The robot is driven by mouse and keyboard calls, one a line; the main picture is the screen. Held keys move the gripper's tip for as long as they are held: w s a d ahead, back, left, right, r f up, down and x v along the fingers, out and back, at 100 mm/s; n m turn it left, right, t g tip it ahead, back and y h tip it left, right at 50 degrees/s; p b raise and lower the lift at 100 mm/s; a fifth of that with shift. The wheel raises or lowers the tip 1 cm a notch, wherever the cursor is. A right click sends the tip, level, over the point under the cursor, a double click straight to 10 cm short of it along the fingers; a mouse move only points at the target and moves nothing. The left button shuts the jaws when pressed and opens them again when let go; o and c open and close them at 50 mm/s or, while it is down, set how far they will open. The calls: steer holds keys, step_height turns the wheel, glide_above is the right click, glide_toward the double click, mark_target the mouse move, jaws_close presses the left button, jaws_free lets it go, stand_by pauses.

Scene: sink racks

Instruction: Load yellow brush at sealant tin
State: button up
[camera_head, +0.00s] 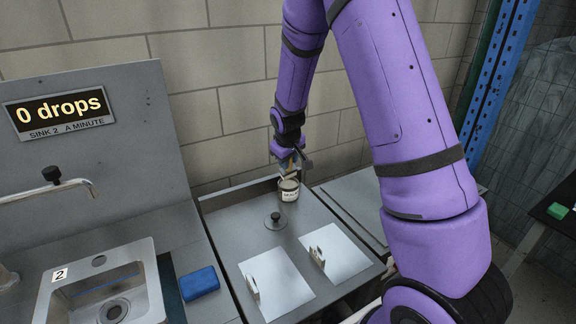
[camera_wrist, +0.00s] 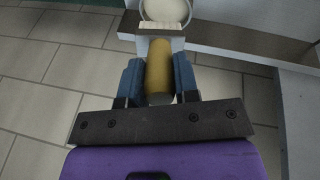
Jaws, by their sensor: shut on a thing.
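My gripper (camera_wrist: 158,82) is shut on the yellow brush (camera_wrist: 159,68), holding its rounded yellow handle between two blue-grey fingers in the wrist view. The brush's pale bristle end points toward the sealant tin (camera_wrist: 166,11), whose round opening shows cream-coloured contents at the top of that view. In the head view the sealant tin (camera_head: 289,190) stands on the grey counter near the wall, with a pale label. My gripper (camera_head: 288,170) is just above it. I cannot tell whether the bristles touch the tin or its contents.
Two white plates with small upright pieces (camera_head: 278,281) (camera_head: 335,255) lie on the counter in front. A blue sponge (camera_head: 199,283) lies beside the sink (camera_head: 100,285). A sign reads "0 drops" (camera_head: 60,110).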

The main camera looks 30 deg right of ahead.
steer(key=shift+r, duration=1.8)
